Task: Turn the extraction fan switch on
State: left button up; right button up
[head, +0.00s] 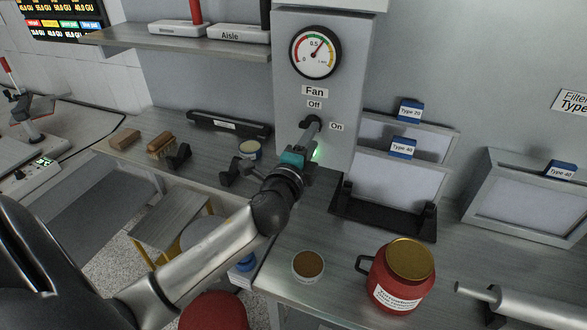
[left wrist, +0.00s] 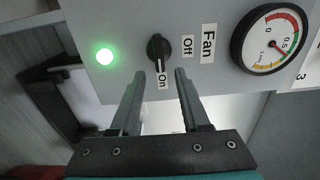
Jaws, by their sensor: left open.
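The fan switch is a black rotary knob (left wrist: 158,47) on a grey control box (head: 342,100), under the "Fan" label. In the left wrist view the knob's pale mark points toward the "On" label (left wrist: 162,82), and the "Off" label (left wrist: 187,45) is to its side. A green light (left wrist: 104,56) on the box is lit; its glow also shows in the head view (head: 317,155). My left gripper (left wrist: 160,74) is open and empty, its fingertips apart near the knob. My right gripper is not in view.
A round gauge (head: 315,51) is above the switch. Framed filters (head: 400,180) in a black holder stand right of the box. A red jar (head: 402,278) and a small brown-topped cup (head: 308,265) are on the front bench. A brush (head: 161,147) and black holders are at left.

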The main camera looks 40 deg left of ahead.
pick_arm(q)
jog(key=b+v, duration=0.2)
jog(key=v, duration=1)
jog(key=shift+s, duration=0.3)
jog(key=shift+d+r, duration=0.1)
